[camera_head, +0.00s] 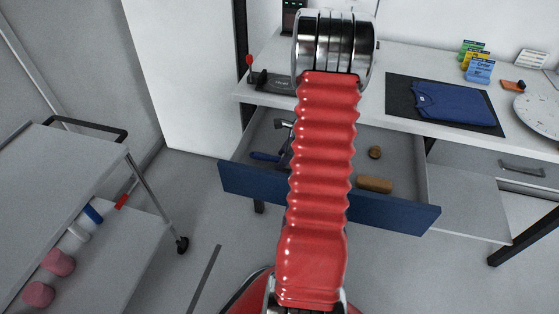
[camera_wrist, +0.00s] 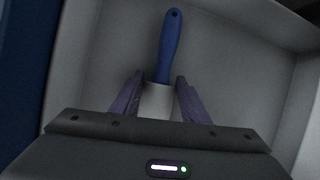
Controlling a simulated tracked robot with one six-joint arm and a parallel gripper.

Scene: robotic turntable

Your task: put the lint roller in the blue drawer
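The lint roller, with a blue handle and a white roll, shows in the wrist view (camera_wrist: 168,50). The handle points away from my gripper. The blue drawer (camera_head: 385,212) is pulled open under the white counter. The lint roller's blue handle (camera_head: 265,157) shows inside the drawer's left part in the head view. My red arm hides most of my gripper there. I cannot tell whether the roller touches the drawer floor.
A brown block (camera_head: 374,184) and a small round brown thing (camera_head: 375,152) lie in the drawer's right part. The counter (camera_head: 400,60) above holds a folded blue garment (camera_head: 452,103) on a dark mat. A grey cart (camera_head: 75,165) stands at left.

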